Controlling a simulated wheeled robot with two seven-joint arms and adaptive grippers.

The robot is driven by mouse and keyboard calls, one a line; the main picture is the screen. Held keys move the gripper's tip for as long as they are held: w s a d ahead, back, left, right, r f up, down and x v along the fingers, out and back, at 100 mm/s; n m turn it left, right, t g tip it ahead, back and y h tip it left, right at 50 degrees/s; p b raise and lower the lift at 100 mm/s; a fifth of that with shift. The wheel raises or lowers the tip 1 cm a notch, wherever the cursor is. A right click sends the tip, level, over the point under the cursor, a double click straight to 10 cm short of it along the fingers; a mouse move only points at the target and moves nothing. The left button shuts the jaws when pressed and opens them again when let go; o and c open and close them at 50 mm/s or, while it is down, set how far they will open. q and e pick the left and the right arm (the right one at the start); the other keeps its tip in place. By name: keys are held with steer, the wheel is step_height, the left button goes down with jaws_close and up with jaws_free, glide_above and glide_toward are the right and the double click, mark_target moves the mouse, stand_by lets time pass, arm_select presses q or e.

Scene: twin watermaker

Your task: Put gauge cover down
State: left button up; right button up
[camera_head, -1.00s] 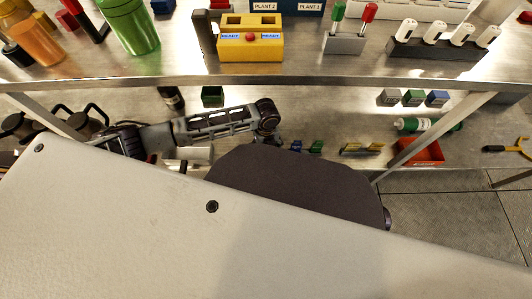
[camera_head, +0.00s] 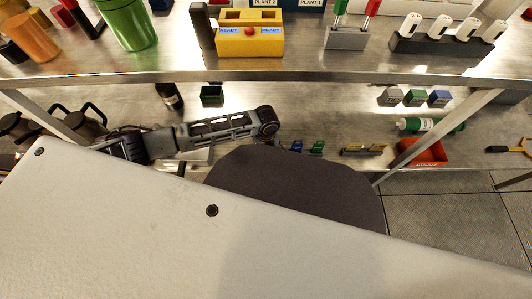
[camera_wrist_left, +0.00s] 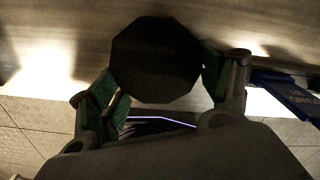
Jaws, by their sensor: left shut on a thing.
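In the left wrist view, a dark, many-sided disc, which looks like the gauge cover (camera_wrist_left: 155,58), sits between the green-padded fingers of my left gripper (camera_wrist_left: 162,88). The gripper is shut on it. The disc is over a grey metal surface, and I cannot tell whether it touches that surface. In the head view, my left arm reaches in over the lower shelf (camera_head: 350,110), but its gripper and the cover are hidden behind my own body. My right gripper is not in view.
A blue labelled piece (camera_wrist_left: 290,97) lies just right of the gripper. The upper shelf edge (camera_head: 300,77) runs above my arm.

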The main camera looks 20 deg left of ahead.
arm_select(q)
steer(key=o, duration=1.1)
steer(key=shift+r+p, duration=0.35)
steer(key=shift+r, duration=0.45)
steer(key=shift+r+p, duration=2.1)
steer(key=shift+r, duration=3.15)
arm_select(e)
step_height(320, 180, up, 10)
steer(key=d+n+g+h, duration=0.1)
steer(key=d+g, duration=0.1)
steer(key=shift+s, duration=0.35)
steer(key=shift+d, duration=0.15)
